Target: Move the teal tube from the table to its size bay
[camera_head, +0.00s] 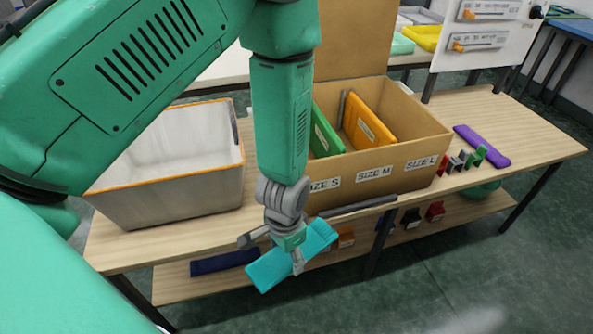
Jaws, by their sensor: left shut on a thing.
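The teal tube (268,271) is a flat, bright teal piece, tilted in front of the table's front edge. My left gripper (296,258) is shut on it around its middle and hides part of it. A tan box (405,160) on the table has front labels reading SIZE S, SIZE M and SIZE L. A green piece (325,134) stands in the SIZE S bay, partly hidden by my left arm. An orange piece (367,122) leans in the SIZE M bay. I see no piece in the SIZE L bay, though its floor is partly hidden. My right gripper is out of view.
A grey bin (175,200) with an orange rim stands left of the box. A purple piece (482,146) and several small coloured clips (462,160) lie at the right. A dark rod (358,206) lies along the front edge. A white board (478,38) stands behind.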

